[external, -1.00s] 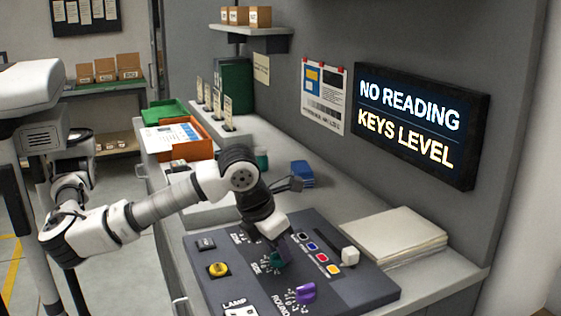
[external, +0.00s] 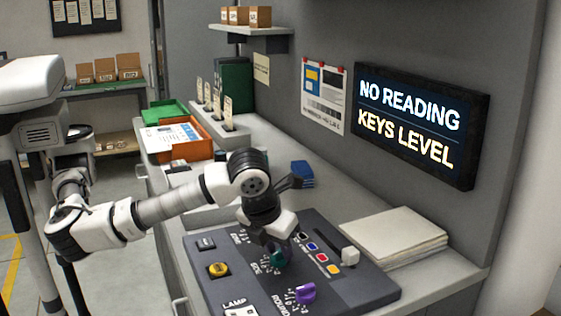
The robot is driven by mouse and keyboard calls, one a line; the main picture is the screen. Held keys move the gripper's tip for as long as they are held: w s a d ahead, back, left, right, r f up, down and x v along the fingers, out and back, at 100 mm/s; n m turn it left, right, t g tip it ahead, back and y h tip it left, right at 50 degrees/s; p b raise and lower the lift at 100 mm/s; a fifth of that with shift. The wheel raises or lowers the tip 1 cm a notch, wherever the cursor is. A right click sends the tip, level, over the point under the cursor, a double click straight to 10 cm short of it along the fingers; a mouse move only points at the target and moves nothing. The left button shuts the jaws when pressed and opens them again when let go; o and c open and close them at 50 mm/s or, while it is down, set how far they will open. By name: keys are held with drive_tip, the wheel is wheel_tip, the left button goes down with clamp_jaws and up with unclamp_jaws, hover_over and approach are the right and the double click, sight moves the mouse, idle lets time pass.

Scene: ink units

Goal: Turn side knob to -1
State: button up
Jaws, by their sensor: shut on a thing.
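The control panel (external: 350,288) lies on the counter. The side knob (external: 279,258) is teal green and sits in the middle of the panel, beside the printed word SIDE. My gripper (external: 275,246) reaches down onto it from above and is shut on it. The wrist covers part of the knob and some of its scale marks, so I cannot read its setting. A purple knob (external: 305,293) stands nearer the front, with ROUND printed beside it. The wall display (external: 410,124) reads NO READING and KEYS LEVEL.
A yellow button (external: 218,269) is at the panel's left. Several coloured keys and a white slider handle (external: 350,256) are on its right. A paper stack (external: 391,236) lies behind the panel. An orange tray (external: 190,150) and blue block (external: 302,174) stand farther back.

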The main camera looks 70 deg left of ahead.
drive_tip(key=o, duration=1)
drive_tip(key=shift+c, duration=0.2)
drive_tip(key=b+v, duration=0.1)
drive_tip(key=v, duration=1.2)
drive_tip(key=shift+s+r, duration=0.2)
drive_tip(key=shift+r, duration=0.15)
drive_tip(key=shift+d, duration=0.1)
